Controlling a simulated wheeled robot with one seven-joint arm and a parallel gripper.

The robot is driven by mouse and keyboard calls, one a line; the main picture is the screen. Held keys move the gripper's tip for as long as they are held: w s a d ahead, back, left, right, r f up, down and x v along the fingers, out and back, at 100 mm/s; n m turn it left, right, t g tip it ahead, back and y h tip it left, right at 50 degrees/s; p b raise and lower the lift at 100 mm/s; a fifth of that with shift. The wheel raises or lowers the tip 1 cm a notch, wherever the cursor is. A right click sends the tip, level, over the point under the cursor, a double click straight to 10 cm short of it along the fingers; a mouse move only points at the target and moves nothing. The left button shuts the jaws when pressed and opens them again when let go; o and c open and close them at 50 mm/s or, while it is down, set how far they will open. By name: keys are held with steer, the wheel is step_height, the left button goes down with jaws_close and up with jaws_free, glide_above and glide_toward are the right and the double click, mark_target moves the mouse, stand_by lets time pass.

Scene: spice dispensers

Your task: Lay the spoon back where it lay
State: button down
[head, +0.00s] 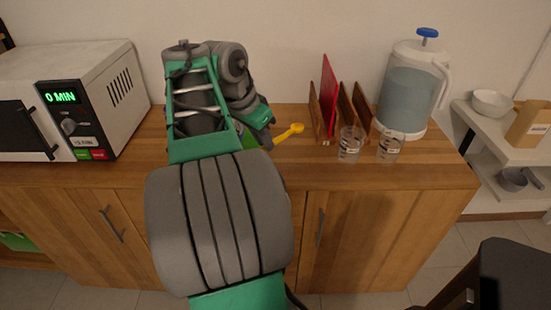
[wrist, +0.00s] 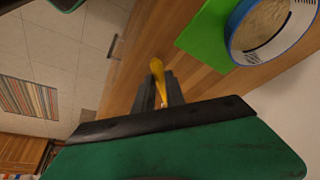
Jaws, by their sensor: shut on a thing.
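The yellow spoon (wrist: 157,68) is between the two dark fingers of my gripper (wrist: 160,95) in the wrist view, and the gripper is shut on it. In the head view the spoon's bowl end (head: 291,131) sticks out to the right of my arm, over the wooden counter. Whether the spoon touches the counter I cannot tell. The fingers are hidden behind my arm in the head view. In the wrist view a blue-rimmed bowl (wrist: 236,38) holding pale powder stands on a bright green mat (wrist: 202,38), to the right of the spoon.
Two clear glasses (head: 350,144) (head: 390,147) stand right of the spoon. Behind them are a wooden rack (head: 346,103) with a red board (head: 328,86) and a water dispenser (head: 408,85). A microwave (head: 110,85) stands at the left. The counter (head: 300,158) front between arm and glasses is clear.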

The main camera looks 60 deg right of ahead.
steer(key=d+f, duration=0.2)
steer(key=d+f+b, duration=0.1)
steer(key=d+f, duration=0.3)
steer(key=shift+w+d+f+b, duration=0.1)
steer(key=shift+w+f+b, duration=0.2)
steer(key=shift+b, duration=0.1)
steer(key=shift+d+f+b, duration=0.1)
steer(key=shift+f+b, duration=0.35)
steer(key=shift+f, duration=1.05)
steer(key=shift+f, duration=0.2)
steer(key=c, duration=1.4)
jaws_free()
